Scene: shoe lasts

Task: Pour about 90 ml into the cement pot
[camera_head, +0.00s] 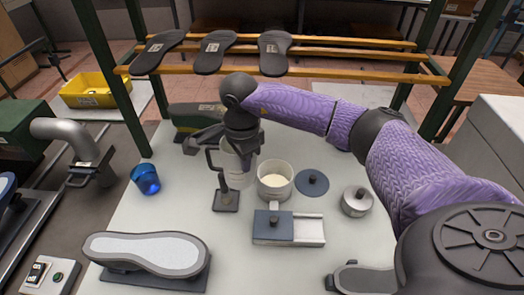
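The cement pot (275,190) is a white round pot, open at the top, with cream-coloured content inside. A pale translucent jug (237,172) is just left of it, its rim partly hidden by my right gripper. My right gripper (222,142) comes from the right over the bench and appears shut on the jug's upper part; its fingertips are partly hidden. The jug looks roughly upright, close beside the pot. A dark bent bar shows at the jug's left, above a small dark stand (226,201). My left gripper is not in view.
A tray with a blue-grey cover (273,226) is in front. A blue cup (146,179) and a shoe form (150,253) are at left. A rack (350,75) with soles is behind.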

